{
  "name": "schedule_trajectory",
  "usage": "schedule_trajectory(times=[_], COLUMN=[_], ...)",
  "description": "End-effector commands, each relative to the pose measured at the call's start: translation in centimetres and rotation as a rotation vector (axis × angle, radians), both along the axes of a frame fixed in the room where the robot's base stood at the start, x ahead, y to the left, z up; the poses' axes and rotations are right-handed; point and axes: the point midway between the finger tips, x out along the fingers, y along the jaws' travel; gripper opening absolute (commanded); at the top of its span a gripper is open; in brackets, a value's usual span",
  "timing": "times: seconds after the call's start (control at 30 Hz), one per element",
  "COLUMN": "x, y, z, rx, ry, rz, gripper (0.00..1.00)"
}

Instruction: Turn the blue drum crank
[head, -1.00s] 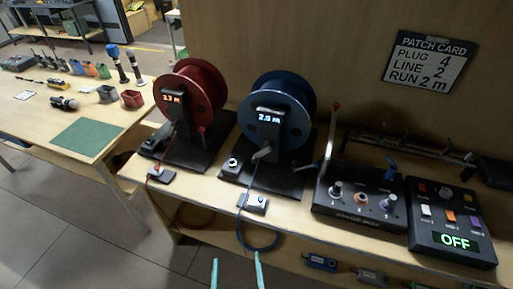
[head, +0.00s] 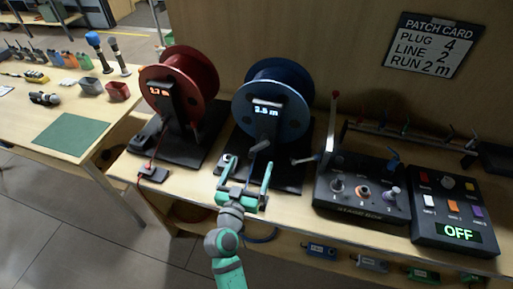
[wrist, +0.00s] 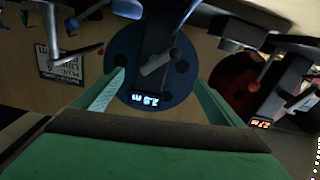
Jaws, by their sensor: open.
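I see no contact with the crank.
A red drum (head: 200,77) stands close on the left. On the right are a stage box (head: 355,207) with knobs, an upright lever with a red tip (head: 332,120), and a switch panel reading OFF (head: 455,232). A side table with a green mat (head: 72,134) is at left.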

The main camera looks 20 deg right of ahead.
Motion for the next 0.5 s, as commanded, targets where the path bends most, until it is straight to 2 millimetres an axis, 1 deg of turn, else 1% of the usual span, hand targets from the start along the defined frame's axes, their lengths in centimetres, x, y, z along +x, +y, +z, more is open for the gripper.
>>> schedule_trajectory(times=[0.1,0.3,0.5], x=[1.9,4.6,6.4], y=[-1.3,-3.2,-4.3], z=[0.1,0.1,0.0], rx=[0.0,-0.001,0.0], ry=[-0.002,-0.001,0.0], rz=[-0.002,-0.001,0.0], gripper=[0.91,0.91,0.91])
